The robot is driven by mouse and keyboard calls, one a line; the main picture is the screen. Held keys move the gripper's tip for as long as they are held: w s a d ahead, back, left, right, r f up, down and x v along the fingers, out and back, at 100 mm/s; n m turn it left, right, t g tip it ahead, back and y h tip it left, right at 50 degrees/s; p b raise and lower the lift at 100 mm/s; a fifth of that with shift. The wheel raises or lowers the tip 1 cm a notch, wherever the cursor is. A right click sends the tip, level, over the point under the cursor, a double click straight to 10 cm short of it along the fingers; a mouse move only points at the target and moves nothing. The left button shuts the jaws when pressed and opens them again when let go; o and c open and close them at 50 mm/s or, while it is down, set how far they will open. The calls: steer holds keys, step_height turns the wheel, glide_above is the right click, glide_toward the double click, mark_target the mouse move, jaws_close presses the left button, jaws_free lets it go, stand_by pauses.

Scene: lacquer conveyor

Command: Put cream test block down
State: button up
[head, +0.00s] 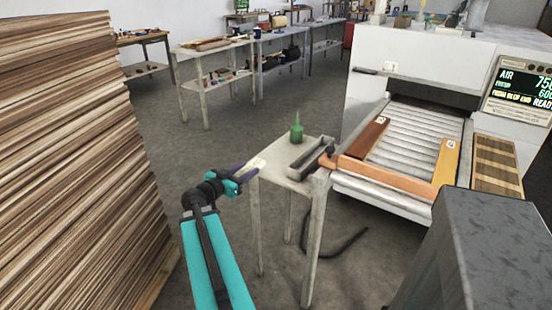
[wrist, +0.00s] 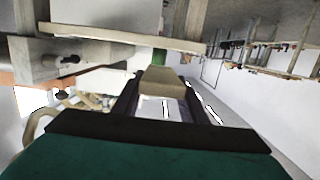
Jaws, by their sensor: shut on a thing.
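My gripper (head: 250,168) is at the left edge of a small grey side table (head: 283,177), at about the height of its top in the head view. It is shut on the cream test block (head: 257,164). In the wrist view the cream block (wrist: 163,80) sits between the two dark fingers, with its end showing beyond them. The table's board (wrist: 130,37) crosses the top of the wrist view, apart from the block in that picture. I cannot tell from the head view whether the block touches the table.
A green bottle (head: 297,127) and a long grey metal tray (head: 311,155) stand on the side table. A conveyor (head: 408,140) with wooden pieces lies to its right. A tall stack of boards (head: 75,150) fills the left. Workbenches (head: 215,50) stand behind.

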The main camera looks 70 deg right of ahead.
glide_above(274, 159)
steer(key=a, duration=0.3)
steer(key=shift+w, duration=0.3)
steer(key=shift+s+d, duration=0.15)
steer(key=shift+d, duration=0.45)
steer(key=shift+x, duration=1.05)
steer(key=shift+a+f+p, duration=0.1)
steer(key=shift+f+p, duration=0.2)
steer(key=shift+p, duration=0.2)
steer(key=shift+f+p, duration=0.35)
steer(key=shift+f, duration=0.75)
steer(key=shift+a+f, duration=0.1)
